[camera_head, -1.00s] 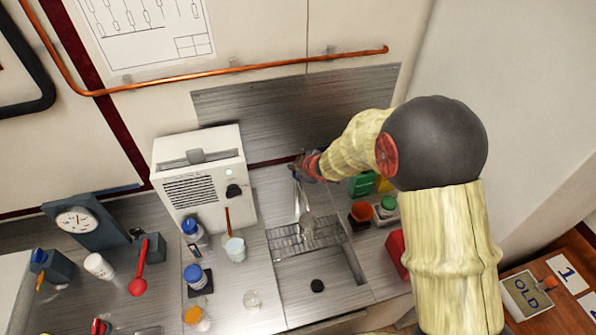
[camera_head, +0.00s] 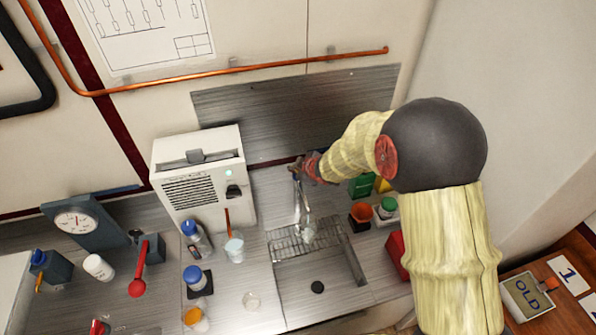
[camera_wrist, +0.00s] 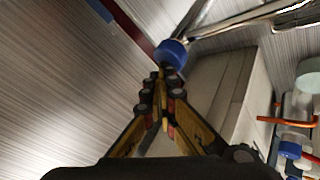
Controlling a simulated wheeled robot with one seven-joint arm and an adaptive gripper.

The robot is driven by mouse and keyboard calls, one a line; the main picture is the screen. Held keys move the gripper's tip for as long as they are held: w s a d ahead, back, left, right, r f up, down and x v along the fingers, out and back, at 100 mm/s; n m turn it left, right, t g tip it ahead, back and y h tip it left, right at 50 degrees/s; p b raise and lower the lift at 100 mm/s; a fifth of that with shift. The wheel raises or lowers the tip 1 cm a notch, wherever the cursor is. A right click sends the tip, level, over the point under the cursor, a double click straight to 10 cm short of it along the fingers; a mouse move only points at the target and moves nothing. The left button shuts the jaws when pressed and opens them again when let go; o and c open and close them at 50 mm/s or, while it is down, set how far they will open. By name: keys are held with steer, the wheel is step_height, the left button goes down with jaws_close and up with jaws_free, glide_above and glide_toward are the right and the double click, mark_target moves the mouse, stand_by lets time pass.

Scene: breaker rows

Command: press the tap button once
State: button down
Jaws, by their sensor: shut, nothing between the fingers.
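The chrome tap (camera_head: 299,203) stands at the back of the sink, and its pipe (camera_wrist: 235,36) runs across the top of the wrist view. A round blue button (camera_wrist: 172,52) sits at the tap's pipe in the wrist view. My gripper (camera_wrist: 161,82) is shut and empty, with its fingertips right at the near edge of the blue button. I cannot tell whether they touch it. In the head view my gripper (camera_head: 299,167) is at the top of the tap, and the button is hidden there.
The sink (camera_head: 318,275) has a wire rack (camera_head: 290,242) across it. A white machine (camera_head: 200,180) stands to the left. Bottles and a beaker (camera_head: 234,248) occupy the counter at left.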

steer(key=shift+r+p, duration=1.1)
steer(key=shift+r, duration=0.15)
step_height(320, 180, up, 5)
steer(key=p, duration=0.4)
steer(key=shift+p, duration=0.4)
